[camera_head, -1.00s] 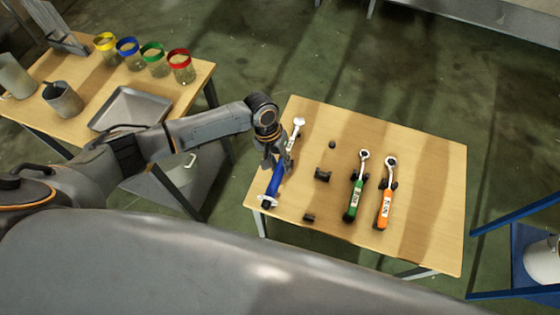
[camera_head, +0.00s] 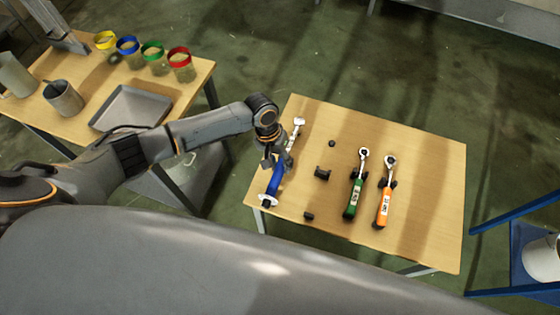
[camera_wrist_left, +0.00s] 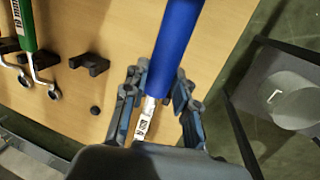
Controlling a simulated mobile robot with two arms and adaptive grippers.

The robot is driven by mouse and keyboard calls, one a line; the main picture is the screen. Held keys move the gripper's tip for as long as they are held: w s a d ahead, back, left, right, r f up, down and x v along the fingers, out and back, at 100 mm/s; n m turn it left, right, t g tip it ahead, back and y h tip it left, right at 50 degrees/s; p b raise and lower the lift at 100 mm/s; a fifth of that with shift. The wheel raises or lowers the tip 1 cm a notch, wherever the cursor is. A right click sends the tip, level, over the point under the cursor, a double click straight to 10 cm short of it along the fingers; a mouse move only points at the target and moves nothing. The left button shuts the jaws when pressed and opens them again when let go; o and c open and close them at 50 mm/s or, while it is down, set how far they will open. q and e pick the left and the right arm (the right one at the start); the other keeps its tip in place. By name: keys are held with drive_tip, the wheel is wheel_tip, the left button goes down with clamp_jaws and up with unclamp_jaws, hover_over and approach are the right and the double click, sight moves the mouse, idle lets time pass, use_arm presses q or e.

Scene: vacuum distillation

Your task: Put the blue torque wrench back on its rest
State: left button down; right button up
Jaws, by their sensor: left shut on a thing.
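The blue torque wrench (camera_head: 274,184) is at the left side of the right-hand table, its silver head pointing to the back. My left gripper (camera_head: 278,163) is shut on it around the middle. In the left wrist view the fingers (camera_wrist_left: 155,105) flank the silver shaft just below the blue handle (camera_wrist_left: 178,45). The handle looks closer to the camera than the tabletop; its exact height is hard to tell. The empty black rest pieces are to its right: a bracket (camera_head: 322,174), a small knob (camera_head: 332,144) and a small block (camera_head: 309,216). My right gripper is not visible.
A green wrench (camera_head: 352,200) and an orange wrench (camera_head: 384,206) lie on rests farther right on the table (camera_head: 430,190). The left table holds a tray (camera_head: 130,108), cups and jars with coloured rims. A blue frame (camera_head: 515,250) stands at right.

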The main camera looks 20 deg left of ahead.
use_arm(q)
drive_tip(key=shift+w+r+p, duration=0.1)
drive_tip(key=shift+p, duration=0.2)
idle(0.4)
drive_tip(key=shift+a+b+x, duration=0.15)
drive_tip(key=shift+b+x, duration=0.35)
drive_tip(key=shift+x, duration=0.25)
drive_tip(key=shift+a+b+x, duration=0.2)
drive_tip(key=shift+b+x, duration=0.25)
drive_tip(key=shift+x, duration=0.3)
